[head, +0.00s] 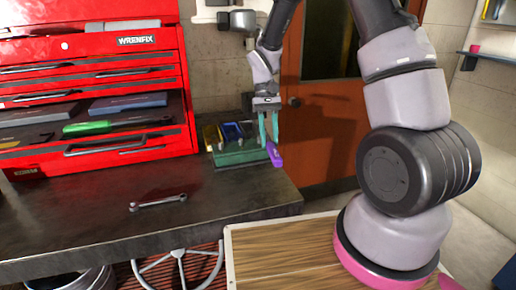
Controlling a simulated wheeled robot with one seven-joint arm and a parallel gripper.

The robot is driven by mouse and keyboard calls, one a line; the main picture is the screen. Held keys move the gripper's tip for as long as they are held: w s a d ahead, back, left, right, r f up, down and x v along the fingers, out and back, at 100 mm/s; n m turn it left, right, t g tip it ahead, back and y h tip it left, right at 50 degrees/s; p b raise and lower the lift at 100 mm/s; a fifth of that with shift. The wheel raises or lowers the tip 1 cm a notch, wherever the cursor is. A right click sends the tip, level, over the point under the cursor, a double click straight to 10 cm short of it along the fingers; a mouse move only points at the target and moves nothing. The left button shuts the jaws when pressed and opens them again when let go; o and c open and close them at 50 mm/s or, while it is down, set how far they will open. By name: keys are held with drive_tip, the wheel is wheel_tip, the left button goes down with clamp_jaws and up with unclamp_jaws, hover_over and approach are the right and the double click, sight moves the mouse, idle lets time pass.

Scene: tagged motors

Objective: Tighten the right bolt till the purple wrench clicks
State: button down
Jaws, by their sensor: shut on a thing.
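My gripper (269,138) points down with teal fingers at the right end of the workbench. It is shut on the purple wrench (275,156), whose visible part slants down and right below the fingertips. The wrench is beside the right end of a green block (240,158) on the bench. A yellow part (210,134) and a blue part (233,131) stand at the back of this block. The right bolt cannot be made out; the fingers and wrench cover that area. I cannot tell whether the wrench touches a bolt.
A red tool chest (125,41) with an open drawer stands at the bench's left. A silver wrench (158,202) lies on the dark workbench (215,202) in front. The bench top around it is clear. An orange door (330,145) is behind my arm.

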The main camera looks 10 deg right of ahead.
drive_tip(key=w+d+n+t+h, duration=0.1)
drive_tip(key=w+d+n+h, duration=0.2)
drive_tip(key=d+n, duration=0.4)
drive_tip(key=shift+w+n, duration=0.2)
drive_tip(key=shift+n, duration=0.2)
drive_tip(key=shift+d, duration=0.1)
idle(0.5)
drive_tip(key=shift+f, duration=0.15)
drive_tip(key=shift+s+f, duration=0.35)
drive_tip(key=shift+f, duration=0.5)
drive_tip(key=shift+d, duration=0.1)
drive_tip(key=shift+a, duration=0.35)
drive_tip(key=shift+d, duration=0.2)
